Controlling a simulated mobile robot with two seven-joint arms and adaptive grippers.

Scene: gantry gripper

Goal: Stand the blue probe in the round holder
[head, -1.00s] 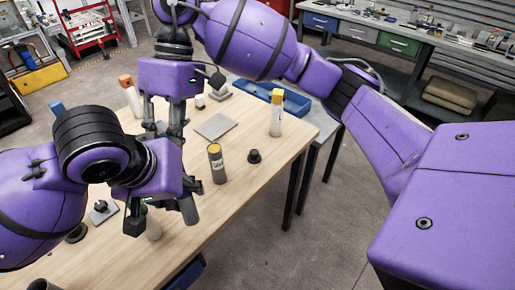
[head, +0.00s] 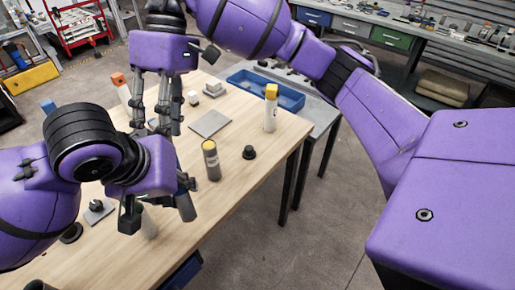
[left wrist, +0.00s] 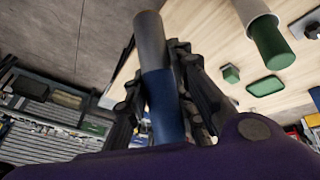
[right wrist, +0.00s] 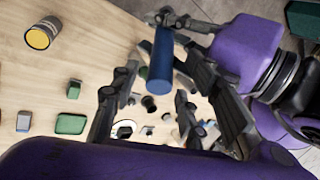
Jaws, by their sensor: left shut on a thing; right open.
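The blue probe is a cylinder with one grey end. In the left wrist view its blue part (left wrist: 163,100) is between my left gripper's fingers (left wrist: 178,85) and the grey end points away. In the head view my left gripper (head: 160,208) holds it tilted above the table, grey end (head: 186,207) down. In the right wrist view its blue end (right wrist: 160,62) shows beyond my right gripper's open fingers (right wrist: 165,105). In the head view my right gripper (head: 165,115) is farther back, apart from the probe. A dark ring-like base (head: 72,233), partly behind my left arm, may be the round holder; I cannot tell.
Behind are a yellow-topped cylinder (head: 271,108), a flat grey plate (head: 210,124) and a blue tray (head: 288,99). The table's right front area is clear.

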